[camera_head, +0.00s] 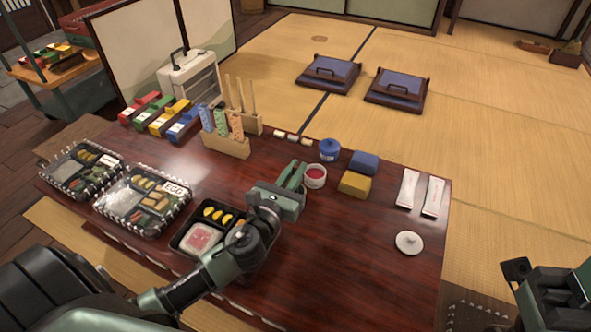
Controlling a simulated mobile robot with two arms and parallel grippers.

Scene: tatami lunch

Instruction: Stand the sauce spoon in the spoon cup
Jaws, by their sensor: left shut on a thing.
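My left gripper (298,172) is over the middle of the table, just left of an open white tub of red sauce (315,177). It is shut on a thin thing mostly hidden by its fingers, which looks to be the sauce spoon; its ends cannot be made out. A round blue pot (329,149) stands behind the sauce tub; I cannot tell whether it is the spoon cup. My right gripper (545,280) is at the lower right, off the table and empty as far as I see; its jaw opening is unclear.
An open bento (183,248) lies below my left arm, with two clear-lidded boxes (145,226) to its left. Blue (364,161) and yellow (354,183) blocks stand right of the tub. A white round lid (409,242) and two white packets (433,196) lie right. The front right tabletop is clear.

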